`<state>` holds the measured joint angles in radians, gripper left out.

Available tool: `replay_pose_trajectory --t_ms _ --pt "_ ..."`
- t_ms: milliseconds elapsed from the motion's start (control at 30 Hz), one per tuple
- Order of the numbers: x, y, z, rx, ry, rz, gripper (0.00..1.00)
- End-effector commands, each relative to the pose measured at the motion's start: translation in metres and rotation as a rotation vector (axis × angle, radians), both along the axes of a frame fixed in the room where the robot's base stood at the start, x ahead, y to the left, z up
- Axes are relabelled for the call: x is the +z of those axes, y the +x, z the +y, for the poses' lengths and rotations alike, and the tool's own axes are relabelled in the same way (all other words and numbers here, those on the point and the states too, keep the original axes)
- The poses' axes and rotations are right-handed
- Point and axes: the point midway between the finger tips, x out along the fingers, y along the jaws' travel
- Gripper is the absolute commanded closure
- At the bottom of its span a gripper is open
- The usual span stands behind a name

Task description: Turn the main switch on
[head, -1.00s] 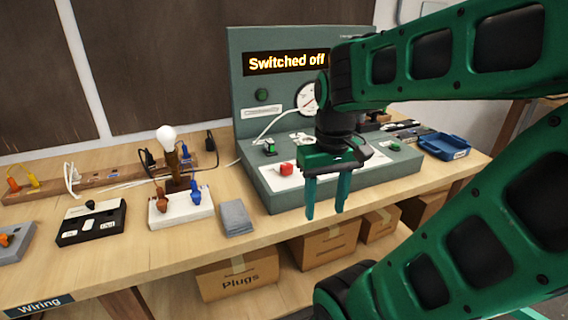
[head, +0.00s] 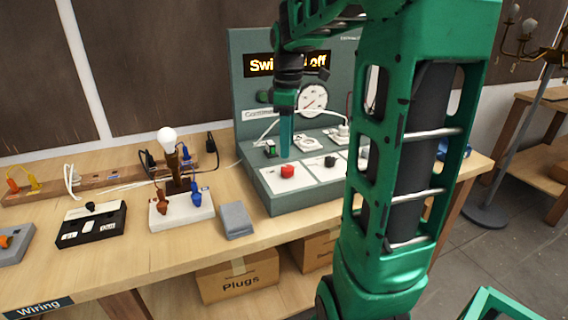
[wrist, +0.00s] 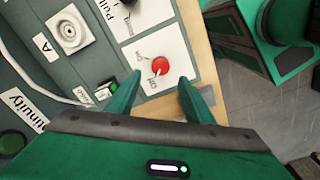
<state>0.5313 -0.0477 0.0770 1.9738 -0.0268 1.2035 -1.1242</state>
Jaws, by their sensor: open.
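The main switch appears to be the red knob (head: 288,171) on a white plate at the front left of the grey-green test panel (head: 256,192). In the wrist view the red knob (wrist: 161,66) has small labels beside it, and its pale mark seems to point towards the lower one, probably "Off". My gripper (head: 285,155) points down over the panel near the knob. In the wrist view my gripper (wrist: 160,80) is open and empty, its fingertips on either side of the line to the knob, apart from it. The display (head: 260,66) is partly hidden and shows "Swi… off".
A black knob (head: 330,161) is right of the red one, and a green button (head: 270,150) is behind it. A white cable (head: 265,132) crosses the panel. A grey block (head: 236,219) and a lamp base (head: 181,211) stand to the left. My arm hides the panel's right side.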

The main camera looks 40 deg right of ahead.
Motion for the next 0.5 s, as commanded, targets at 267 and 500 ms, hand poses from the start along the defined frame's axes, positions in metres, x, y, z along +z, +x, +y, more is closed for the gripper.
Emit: replay_pose_trajectory --t_ms 267,500 --pt "-0.047 -0.001 0.0 -0.002 0.0 0.003 0.52" --pt "-0.067 -0.001 0.0 -0.001 0.0 0.001 0.52"
